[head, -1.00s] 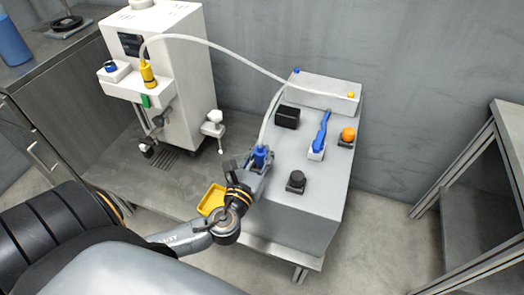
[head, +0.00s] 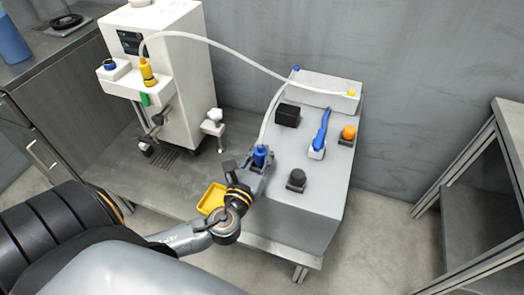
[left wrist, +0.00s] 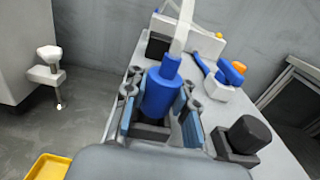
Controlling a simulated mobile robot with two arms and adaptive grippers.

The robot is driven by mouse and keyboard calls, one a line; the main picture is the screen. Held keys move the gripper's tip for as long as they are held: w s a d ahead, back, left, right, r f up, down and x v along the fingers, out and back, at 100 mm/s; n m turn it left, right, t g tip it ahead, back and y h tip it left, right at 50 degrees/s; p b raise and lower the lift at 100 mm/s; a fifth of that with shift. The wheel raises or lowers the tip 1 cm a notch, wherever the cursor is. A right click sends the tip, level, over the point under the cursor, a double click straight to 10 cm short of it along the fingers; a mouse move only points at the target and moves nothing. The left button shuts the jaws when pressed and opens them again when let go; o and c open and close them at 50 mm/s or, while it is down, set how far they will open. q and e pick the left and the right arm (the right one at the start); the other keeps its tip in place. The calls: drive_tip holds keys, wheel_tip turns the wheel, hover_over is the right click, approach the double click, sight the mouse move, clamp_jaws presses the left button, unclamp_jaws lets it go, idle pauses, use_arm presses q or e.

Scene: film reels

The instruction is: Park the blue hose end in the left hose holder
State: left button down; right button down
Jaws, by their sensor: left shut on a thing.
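The blue hose end (head: 260,155) is upright between the fingers of my left gripper (head: 257,167), by the left edge of the grey cabinet top. The left wrist view also shows the blue hose end (left wrist: 160,92) between both fingers of my left gripper (left wrist: 160,120). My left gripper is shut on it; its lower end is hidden. Its pale hose (head: 269,112) runs up to a blue fitting on the cabinet's back block. The left hose holder (head: 109,67), marked by a blue ring, is on the white machine's front shelf. My right gripper is not in view.
A yellow hose end (head: 147,74) stands to the right of the blue ring, its hose arching across to the cabinet. The grey cabinet (head: 310,215) carries a blue-handled lever (head: 321,130), an orange knob (head: 348,134) and a black knob (head: 296,179). A yellow tray (head: 211,198) lies beside my gripper.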

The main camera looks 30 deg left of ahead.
sight(258, 161)
use_arm(q)
drive_tip(key=shift+f, duration=0.1)
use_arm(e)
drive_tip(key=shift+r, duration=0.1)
use_arm(q)
drive_tip(key=c, duration=1.4)
unclamp_jaws()
drive_tip(key=shift+o, duration=0.2)
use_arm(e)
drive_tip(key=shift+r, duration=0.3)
use_arm(q)
drive_tip(key=shift+v, duration=3.05)
drive_tip(key=shift+b+v, duration=0.3)
drive_tip(key=shift+v, duration=2.15)
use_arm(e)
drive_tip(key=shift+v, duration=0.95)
